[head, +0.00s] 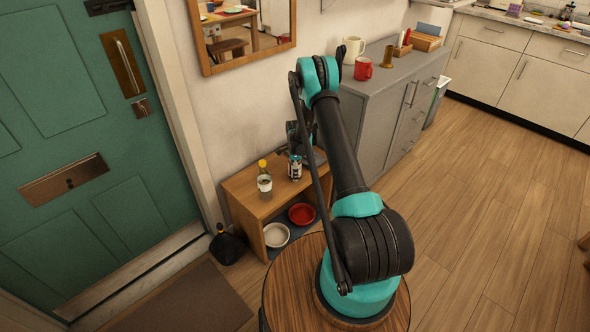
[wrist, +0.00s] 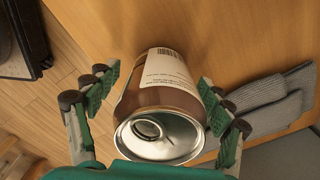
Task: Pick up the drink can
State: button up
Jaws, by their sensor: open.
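The drink can (head: 295,168) stands on top of the low wooden shelf unit, partly hidden by my arm in the head view. In the wrist view the can (wrist: 160,95) shows its silver top with the pull tab, a brown side and a white label with a barcode. My gripper (wrist: 157,84) is open, with one green-padded finger on each side of the can. The can lies between the fingers, and a gap shows on the left; contact on the right is unclear.
A bottle with a yellow cap (head: 264,180) stands left of the can. A folded grey cloth (wrist: 268,105) lies close to the right finger. A white bowl (head: 276,235) and a red bowl (head: 301,214) sit on the lower shelf. A grey cabinet (head: 385,110) stands to the right.

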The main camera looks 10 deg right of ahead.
jog(key=shift+f, duration=0.15)
jog(key=c, duration=1.6)
jog(key=shift+o, duration=0.2)
